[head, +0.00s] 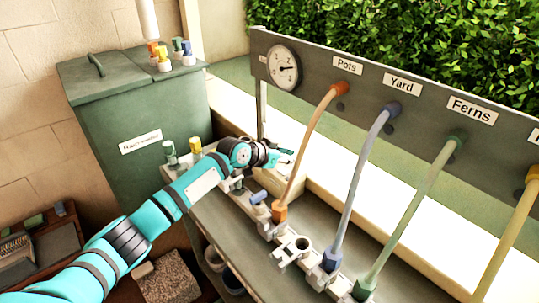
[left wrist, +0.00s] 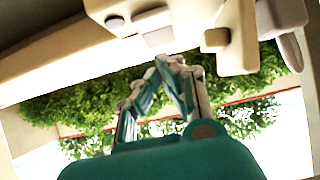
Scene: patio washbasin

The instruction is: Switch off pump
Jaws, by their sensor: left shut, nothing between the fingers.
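My left arm comes in from the left in the head view. No pump is clearly recognisable. My right gripper is not in view.
A valve manifold (head: 292,247) with coloured hoses runs along the bench. A sign board (head: 428,100) with a gauge (head: 284,68) stands behind it. A green bin (head: 150,115) with coloured fittings on its lid is at the left. Two fittings (head: 170,152) stand near my forearm.

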